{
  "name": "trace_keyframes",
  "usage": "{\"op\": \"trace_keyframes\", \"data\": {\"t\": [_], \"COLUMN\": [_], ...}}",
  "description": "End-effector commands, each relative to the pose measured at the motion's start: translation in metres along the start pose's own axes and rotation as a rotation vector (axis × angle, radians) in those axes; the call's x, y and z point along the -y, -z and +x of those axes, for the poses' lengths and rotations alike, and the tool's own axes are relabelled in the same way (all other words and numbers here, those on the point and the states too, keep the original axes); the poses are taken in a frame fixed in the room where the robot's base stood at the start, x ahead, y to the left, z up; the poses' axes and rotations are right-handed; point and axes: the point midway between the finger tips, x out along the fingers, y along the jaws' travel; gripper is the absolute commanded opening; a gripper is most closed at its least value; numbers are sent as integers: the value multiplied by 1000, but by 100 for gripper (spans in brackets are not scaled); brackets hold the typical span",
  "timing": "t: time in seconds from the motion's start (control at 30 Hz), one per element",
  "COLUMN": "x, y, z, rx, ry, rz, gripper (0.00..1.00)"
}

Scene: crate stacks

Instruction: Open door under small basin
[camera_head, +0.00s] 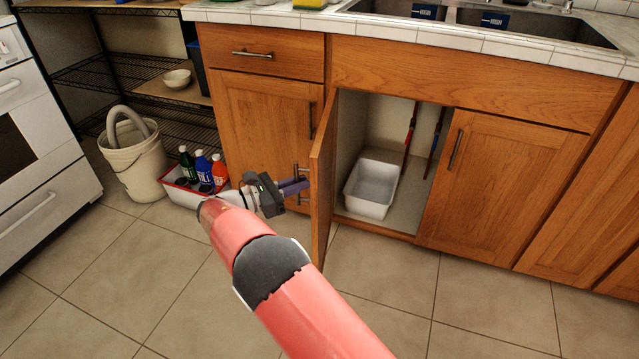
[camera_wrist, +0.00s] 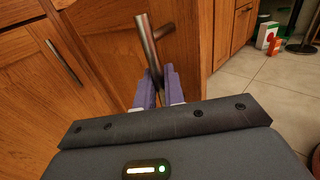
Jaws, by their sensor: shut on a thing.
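The cabinet door (camera_head: 323,180) under the basin is wooden and stands swung well open, seen nearly edge-on in the head view. My gripper (camera_head: 303,183) is at the door's outer side, left of its edge. In the wrist view the door's metal bar handle (camera_wrist: 148,45) passes between the purple fingers of my gripper (camera_wrist: 155,88), which are shut on it. The basin (camera_head: 490,17) is set in the white tiled counter above. The open compartment holds a white bin (camera_head: 371,190). Part of the handle is hidden by the fingers.
A closed door (camera_head: 490,185) is right of the opening. A drawer (camera_head: 262,53) and another cabinet door (camera_head: 262,125) are left. A red-and-white tub (camera_head: 185,192) with bottles and a bucket (camera_head: 133,160) stand on the floor at left. The tiled floor (camera_head: 400,295) in front is clear.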

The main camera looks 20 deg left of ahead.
Motion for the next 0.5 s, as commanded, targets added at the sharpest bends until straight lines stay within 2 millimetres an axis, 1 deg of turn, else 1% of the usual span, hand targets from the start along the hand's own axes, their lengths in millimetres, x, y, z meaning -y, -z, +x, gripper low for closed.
{"op": "trace_keyframes", "data": {"t": [0.03, 0.2, 0.5], "x": [-3, -9, -10], "y": [0, 0, 0], "z": [-6, -16, -18], "rx": [0, 0, 0], "ry": [-5, -13, -15], "rz": [0, -1, -1], "gripper": [0, 0, 0]}}
